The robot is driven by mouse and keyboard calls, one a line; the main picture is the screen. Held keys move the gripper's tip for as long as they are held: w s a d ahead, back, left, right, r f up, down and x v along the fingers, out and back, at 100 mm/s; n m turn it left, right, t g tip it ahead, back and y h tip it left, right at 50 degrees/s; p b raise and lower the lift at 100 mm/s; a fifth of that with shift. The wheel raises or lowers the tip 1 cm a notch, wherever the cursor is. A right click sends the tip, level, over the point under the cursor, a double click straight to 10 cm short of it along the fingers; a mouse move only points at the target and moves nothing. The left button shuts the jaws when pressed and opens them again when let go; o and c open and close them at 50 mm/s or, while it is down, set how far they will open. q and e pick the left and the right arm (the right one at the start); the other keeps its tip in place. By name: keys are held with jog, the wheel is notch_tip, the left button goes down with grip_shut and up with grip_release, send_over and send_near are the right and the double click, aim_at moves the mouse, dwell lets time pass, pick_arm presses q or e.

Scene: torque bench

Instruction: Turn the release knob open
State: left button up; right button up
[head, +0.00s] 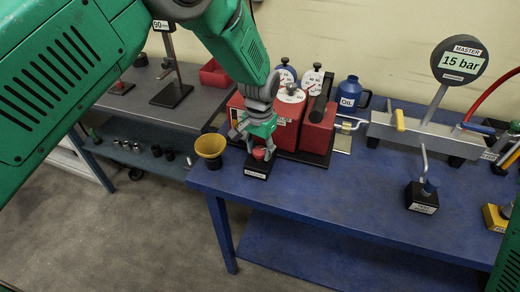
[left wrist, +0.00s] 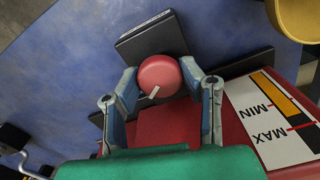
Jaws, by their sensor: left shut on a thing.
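The release knob (head: 261,153) is a small round red knob on a black labelled block (head: 257,171) at the front left of the blue bench. In the left wrist view the red knob (left wrist: 160,76) shows a white mark on its top, pointing toward the lower left. My left gripper (head: 257,148) comes down on it from above. In the left wrist view its two fingers (left wrist: 160,84) stand on either side of the knob and are shut on it. My right arm shows only as green parts at the right edge of the head view; its fingers are not clear.
A yellow funnel-shaped cup (head: 210,146) stands close left of the knob block. The red pump unit (head: 284,122) with dials is right behind. A blue oil can (head: 351,95), a gauge (head: 460,61) and a black block with a lever (head: 421,197) stand further right.

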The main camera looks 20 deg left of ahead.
pick_arm(q)
jog(key=n, duration=0.5)
jog(key=shift+w+r+n, duration=0.3)
jog(key=shift+w, duration=0.05)
jog(key=n, duration=0.5)
jog(key=shift+n, duration=0.3)
jog(key=o, duration=1.2)
jog(key=shift+c, duration=0.2)
jog(key=shift+s+f, duration=0.15)
